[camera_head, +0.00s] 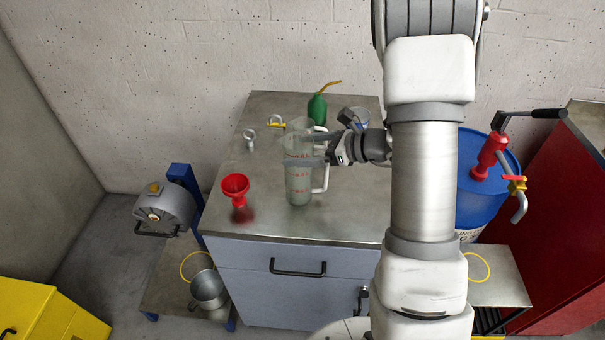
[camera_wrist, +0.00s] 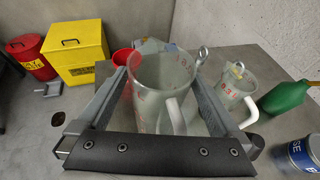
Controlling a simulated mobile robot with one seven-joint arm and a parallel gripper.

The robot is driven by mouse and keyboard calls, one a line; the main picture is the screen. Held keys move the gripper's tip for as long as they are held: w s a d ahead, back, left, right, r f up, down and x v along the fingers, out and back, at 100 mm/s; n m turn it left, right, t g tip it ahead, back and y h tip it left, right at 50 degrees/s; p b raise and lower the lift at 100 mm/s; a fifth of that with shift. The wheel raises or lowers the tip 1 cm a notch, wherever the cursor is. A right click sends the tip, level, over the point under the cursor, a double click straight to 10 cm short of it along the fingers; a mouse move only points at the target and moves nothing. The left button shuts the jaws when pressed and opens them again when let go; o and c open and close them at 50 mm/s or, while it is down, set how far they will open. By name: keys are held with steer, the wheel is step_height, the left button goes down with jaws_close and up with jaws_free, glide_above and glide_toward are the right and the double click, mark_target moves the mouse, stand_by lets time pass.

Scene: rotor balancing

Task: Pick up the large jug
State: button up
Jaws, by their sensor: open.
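The large jug (camera_head: 299,186) is clear with red markings and a white handle, and stands upright on the grey-topped cabinet. My gripper (camera_head: 292,150) reaches in from the right at the jug's upper part. In the wrist view my gripper (camera_wrist: 162,78) is open, with one finger on each side of the large jug (camera_wrist: 160,90). The handle points toward the palm. I cannot tell whether either finger touches the jug.
A smaller jug (camera_wrist: 232,88) with an eyebolt stands close to the right finger in the wrist view. A red funnel (camera_head: 235,184) stands left of the large jug. A green oil can (camera_head: 317,108) and a blue-labelled can (camera_head: 360,116) are behind. The worktop's front (camera_head: 330,226) is clear.

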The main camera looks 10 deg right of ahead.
steer(key=shift+w+a+f, duration=0.1)
steer(key=shift+w+a, duration=0.05)
steer(key=shift+a, duration=0.1)
jaws_close()
stand_by(0.3)
